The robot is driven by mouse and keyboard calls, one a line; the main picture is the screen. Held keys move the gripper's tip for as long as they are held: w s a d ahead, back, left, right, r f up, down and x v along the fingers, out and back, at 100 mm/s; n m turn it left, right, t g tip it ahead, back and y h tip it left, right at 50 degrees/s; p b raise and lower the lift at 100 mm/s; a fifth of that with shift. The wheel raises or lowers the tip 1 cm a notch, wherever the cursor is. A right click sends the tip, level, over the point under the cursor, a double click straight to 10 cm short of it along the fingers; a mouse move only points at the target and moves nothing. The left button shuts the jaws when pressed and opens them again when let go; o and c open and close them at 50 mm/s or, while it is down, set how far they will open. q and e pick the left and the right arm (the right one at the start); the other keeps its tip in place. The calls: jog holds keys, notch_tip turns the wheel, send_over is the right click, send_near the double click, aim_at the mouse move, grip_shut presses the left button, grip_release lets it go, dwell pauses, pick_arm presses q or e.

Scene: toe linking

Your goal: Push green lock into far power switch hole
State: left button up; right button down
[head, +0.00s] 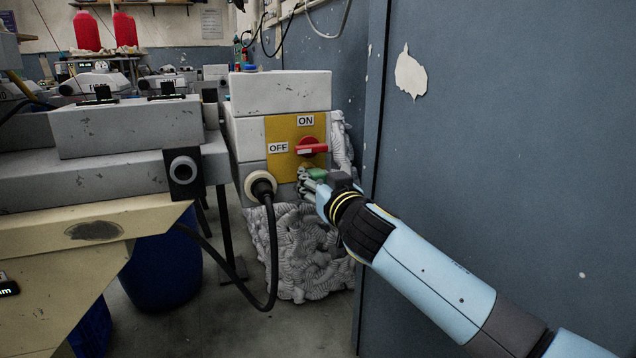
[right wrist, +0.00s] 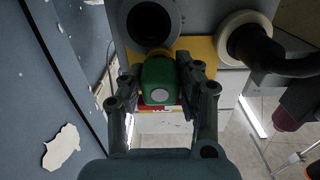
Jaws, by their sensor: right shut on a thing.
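The grey power switch box (head: 280,95) has a yellow panel (head: 279,131) with a red rotary switch (head: 312,147) and ON and OFF labels. My right gripper (head: 309,184) is at the panel's lower right, just below the red switch, shut on the green lock (head: 317,174). In the right wrist view the green lock (right wrist: 158,82) sits between the two fingers of my gripper (right wrist: 159,75), in front of the yellow panel and red switch. The lock and fingers hide any hole there, so I cannot tell if the lock is in it. My left gripper is out of view.
A black plug and cable (head: 262,188) is in the box's lower front. A blue-grey wall (head: 500,150) stands close on the right. A grey machine table (head: 110,150) is at left. White bundled fabric (head: 312,250) lies below the box.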

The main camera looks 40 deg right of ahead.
jog(key=shift+w+d, duration=0.1)
jog(key=shift+w, duration=0.4)
jog(key=c, duration=0.9)
grip_release()
jog(key=shift+o, duration=0.2)
jog(key=v, duration=1.1)
jog(key=s+f+g+p, duration=0.25)
jog(key=s+f, duration=0.25)
jog(key=f, duration=0.5)
jog(key=s+f+g+y+p, duration=0.1)
jog(key=s+f+g, duration=0.3)
jog(key=f, duration=0.7)
jog(key=s+f+g+p, duration=0.2)
jog(key=s+f, duration=0.5)
jog(key=f, duration=0.3)
jog(key=s+a+f+n+g, duration=0.1)
jog(key=s+f+g, duration=0.2)
jog(key=s, duration=0.8)
jog(key=s+a+f+n+g+y+p, duration=0.1)
jog(key=s+f+g, duration=0.1)
jog(key=s+f, duration=0.6)
jog(key=s+a+f+n+g+y, duration=0.1)
jog(key=s+f+g, duration=0.2)
jog(key=s, duration=1.3)
notch_tip(320, 180, down, 3)
jog(key=shift+a+r+g, duration=0.2)
jog(key=shift+a+g, duration=0.05)
jog(key=shift+g, duration=0.1)
